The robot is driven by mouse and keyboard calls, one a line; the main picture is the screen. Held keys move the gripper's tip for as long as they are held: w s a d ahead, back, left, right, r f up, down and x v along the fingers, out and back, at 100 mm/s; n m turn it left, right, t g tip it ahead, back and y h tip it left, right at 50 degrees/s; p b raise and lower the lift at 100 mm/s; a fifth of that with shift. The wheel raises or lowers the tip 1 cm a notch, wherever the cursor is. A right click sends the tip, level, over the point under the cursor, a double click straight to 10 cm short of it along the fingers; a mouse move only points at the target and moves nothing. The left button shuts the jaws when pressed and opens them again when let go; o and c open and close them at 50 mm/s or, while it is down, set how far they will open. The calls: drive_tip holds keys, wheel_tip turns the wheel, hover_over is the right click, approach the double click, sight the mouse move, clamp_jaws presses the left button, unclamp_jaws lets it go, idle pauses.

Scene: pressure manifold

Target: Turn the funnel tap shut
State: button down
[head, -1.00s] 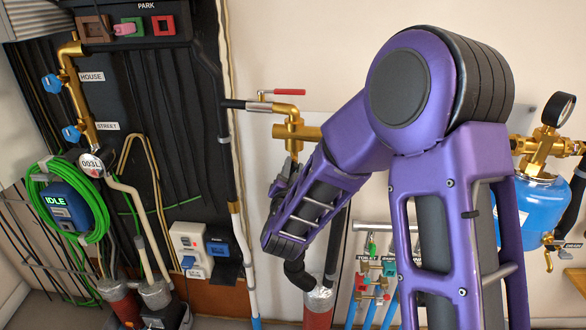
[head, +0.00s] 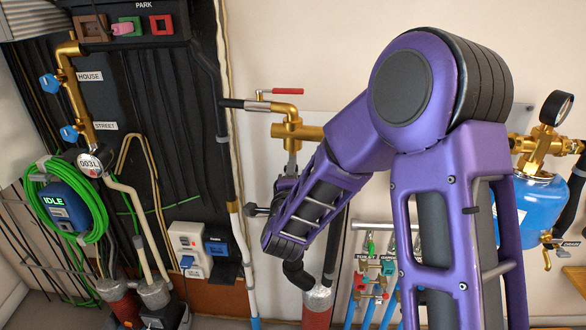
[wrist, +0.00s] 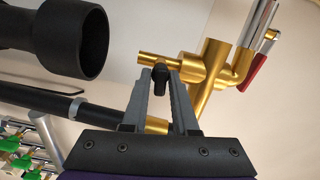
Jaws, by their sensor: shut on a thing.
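The brass funnel tap (head: 295,131) is on the wall, left of my arm's elbow in the head view. Its brass body also shows in the wrist view (wrist: 212,62). A small black handle (wrist: 160,76) stands by the brass stub. My gripper (wrist: 160,88) is shut on this black handle, with one finger on each side. In the head view my gripper (head: 290,168) is just below the brass body, partly hidden by my own wrist. How far the handle is turned is hard to tell.
A red-tipped lever (head: 288,91) sits above the brass pipe. A wide black funnel-like cup (wrist: 82,40) is at upper left in the wrist view. A blue tank with a gauge (head: 535,200) stands at right. Small valves (head: 375,270) are below my arm.

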drive_tip(key=shift+m, duration=0.8)
drive_tip(key=c, duration=0.9)
unclamp_jaws()
drive_tip(key=shift+o, duration=0.2)
drive_tip(key=shift+s+f, duration=0.1)
drive_tip(key=shift+s, duration=0.05)
